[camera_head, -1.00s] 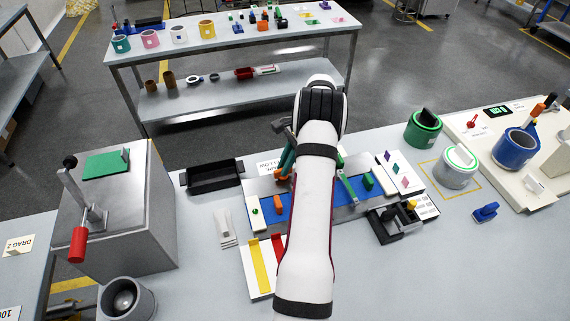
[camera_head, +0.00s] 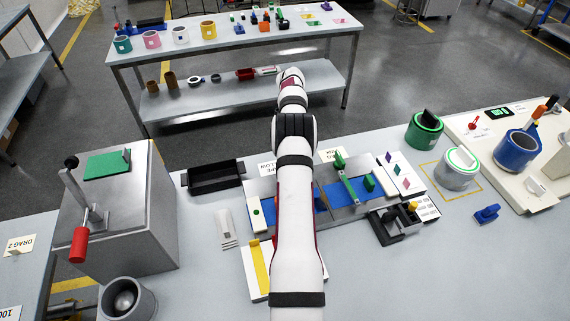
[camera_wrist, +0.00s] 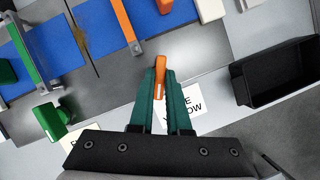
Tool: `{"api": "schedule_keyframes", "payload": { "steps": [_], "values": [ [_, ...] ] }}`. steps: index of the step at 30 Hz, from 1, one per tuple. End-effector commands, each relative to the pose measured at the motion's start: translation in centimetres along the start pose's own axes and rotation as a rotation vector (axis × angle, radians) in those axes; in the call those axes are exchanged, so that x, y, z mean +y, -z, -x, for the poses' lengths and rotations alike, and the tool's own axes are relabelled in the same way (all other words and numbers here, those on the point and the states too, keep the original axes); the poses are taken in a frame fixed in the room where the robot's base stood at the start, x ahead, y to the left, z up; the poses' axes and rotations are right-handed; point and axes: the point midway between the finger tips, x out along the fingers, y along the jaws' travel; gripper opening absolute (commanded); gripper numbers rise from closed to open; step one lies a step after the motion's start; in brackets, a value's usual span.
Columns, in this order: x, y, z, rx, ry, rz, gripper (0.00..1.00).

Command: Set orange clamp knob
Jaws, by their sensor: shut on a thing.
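In the wrist view, my gripper (camera_wrist: 160,84) has its two teal fingers shut on the orange clamp knob (camera_wrist: 160,68). An orange clamp bar (camera_wrist: 123,20) crosses the blue surface (camera_wrist: 95,22) nearby. A separate small orange block (camera_wrist: 164,5) sits on the blue surface at the top. In the head view my arm hides the gripper, the knob and the orange bar.
A green clamp bar (camera_head: 350,189) and green knob (camera_head: 339,160) are to the right of my arm. A black tray (camera_head: 213,176) stands to the left. A black fixture (camera_head: 393,226) is near the front right.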

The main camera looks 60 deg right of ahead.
Motion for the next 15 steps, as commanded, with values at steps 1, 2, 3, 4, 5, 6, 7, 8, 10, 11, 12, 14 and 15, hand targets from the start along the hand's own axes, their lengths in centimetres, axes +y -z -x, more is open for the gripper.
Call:
{"api": "schedule_keyframes", "payload": {
  "steps": [1,2,3,4,5,6,7,8,10,11,12,14,15],
  "values": [
    [-0.05,0.03,0.07,0.002,-0.017,0.038,0.0],
    [-0.09,0.03,0.06,0.002,-0.027,0.062,0.0],
    [-0.1,0.03,0.06,0.002,-0.04,0.095,0.0],
    [-0.09,0.03,0.05,0.002,-0.051,0.119,0.0],
    [-0.1,0.03,0.05,0.002,-0.06,0.142,0.0],
    [-0.12,0.02,0.05,0.002,-0.072,0.171,0.0],
    [-0.13,0.02,0.05,0.002,-0.082,0.193,0.0],
    [-0.15,0.01,0.05,0.002,-0.09,0.214,0.0],
    [-0.19,0.0,0.05,0.002,-0.108,0.259,0.0],
    [-0.19,0.01,0.05,0.003,-0.116,0.276,0.0],
    [-0.19,0.01,0.06,0.003,-0.125,0.298,0.0],
    [-0.21,0.0,0.06,0.003,-0.137,0.328,0.0],
    [-0.23,-0.01,0.07,0.003,-0.144,0.346,0.0]
  ]
}}
